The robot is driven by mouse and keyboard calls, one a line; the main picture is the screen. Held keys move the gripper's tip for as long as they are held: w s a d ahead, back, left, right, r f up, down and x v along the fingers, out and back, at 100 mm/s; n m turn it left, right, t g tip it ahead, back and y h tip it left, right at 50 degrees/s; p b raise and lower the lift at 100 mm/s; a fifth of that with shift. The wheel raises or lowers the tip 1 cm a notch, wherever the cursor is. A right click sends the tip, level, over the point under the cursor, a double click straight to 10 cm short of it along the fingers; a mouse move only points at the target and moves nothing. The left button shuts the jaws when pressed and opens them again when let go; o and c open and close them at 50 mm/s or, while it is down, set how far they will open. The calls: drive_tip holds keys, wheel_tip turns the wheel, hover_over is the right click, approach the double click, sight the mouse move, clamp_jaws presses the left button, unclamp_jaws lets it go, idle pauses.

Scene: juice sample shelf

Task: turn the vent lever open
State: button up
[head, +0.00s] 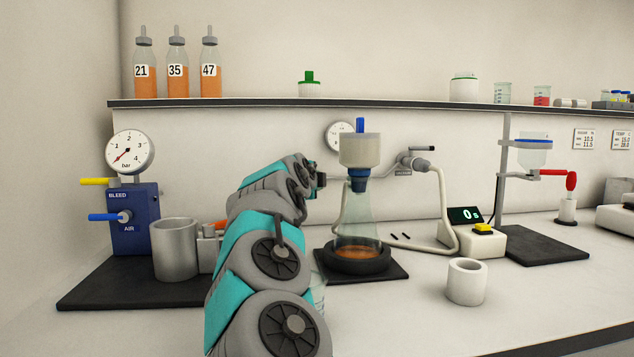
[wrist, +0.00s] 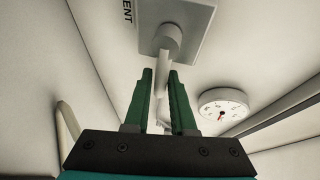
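The vent lever (wrist: 162,82) is a pale bar in the wrist view. It comes down from a round hub on a grey plate (wrist: 150,28) whose visible letters read "ENT". My gripper (wrist: 160,74) has its two green fingers on either side of the lever. The fingers stand apart, with the lever between them and a small gap showing. I cannot tell whether either finger touches it. In the head view my gripper (head: 319,180) is at the far end of my arm, near the back wall, largely hidden by the arm. I cannot make out the lever there.
A wall gauge (wrist: 223,105) is right of the fingers. In the head view, a filter funnel (head: 360,150) on a glass flask (head: 358,222) stands just right of my gripper. A hose (head: 440,205) runs behind it. A metal cup (head: 175,248) and white cup (head: 466,282) stand on the bench.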

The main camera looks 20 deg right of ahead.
clamp_jaws()
idle(1.0)
